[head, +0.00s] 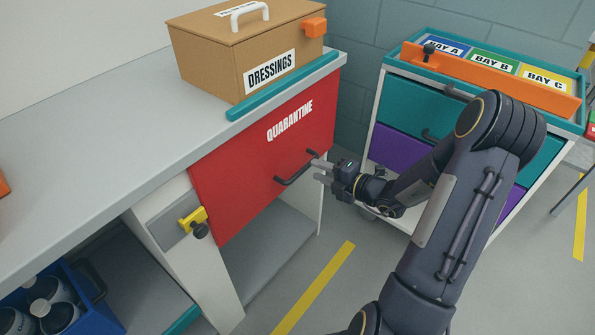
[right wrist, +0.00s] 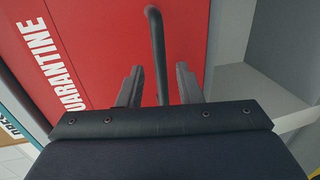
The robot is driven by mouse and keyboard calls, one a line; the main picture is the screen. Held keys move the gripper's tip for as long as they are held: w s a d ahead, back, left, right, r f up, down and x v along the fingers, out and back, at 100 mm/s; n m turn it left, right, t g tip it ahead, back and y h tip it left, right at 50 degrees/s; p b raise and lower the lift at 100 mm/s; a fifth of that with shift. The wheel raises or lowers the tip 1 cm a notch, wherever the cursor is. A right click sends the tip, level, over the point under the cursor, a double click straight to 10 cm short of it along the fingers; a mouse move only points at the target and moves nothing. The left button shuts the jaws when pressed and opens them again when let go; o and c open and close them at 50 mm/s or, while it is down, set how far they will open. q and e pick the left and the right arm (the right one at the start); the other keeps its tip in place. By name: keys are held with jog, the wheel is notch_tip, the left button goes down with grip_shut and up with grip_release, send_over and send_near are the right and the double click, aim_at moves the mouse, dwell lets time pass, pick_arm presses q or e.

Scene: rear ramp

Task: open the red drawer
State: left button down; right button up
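The red drawer (head: 252,160) sits under the grey counter and is marked QUARANTINE. Its front looks flush with the cabinet. Its dark bar handle (head: 296,169) runs across the front. My right gripper (head: 314,169) is at the right end of the handle, with its fingers pointing at the drawer. In the right wrist view the fingers (right wrist: 158,85) are apart, and the handle (right wrist: 158,50) runs between them with gaps showing on both sides. My left gripper is not in view.
A yellow latch with a dark knob (head: 194,220) is on the cabinet left of the drawer. A DRESSINGS box (head: 215,58) stands on the counter (head: 120,130). A teal-and-purple drawer cart (head: 400,105) stands at right, behind my arm. Floor in front is clear.

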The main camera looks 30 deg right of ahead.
aim_at(306, 164)
jog(key=b+x, duration=0.1)
jog(key=x, duration=0.4)
jog(key=shift+a, duration=0.15)
grip_shut()
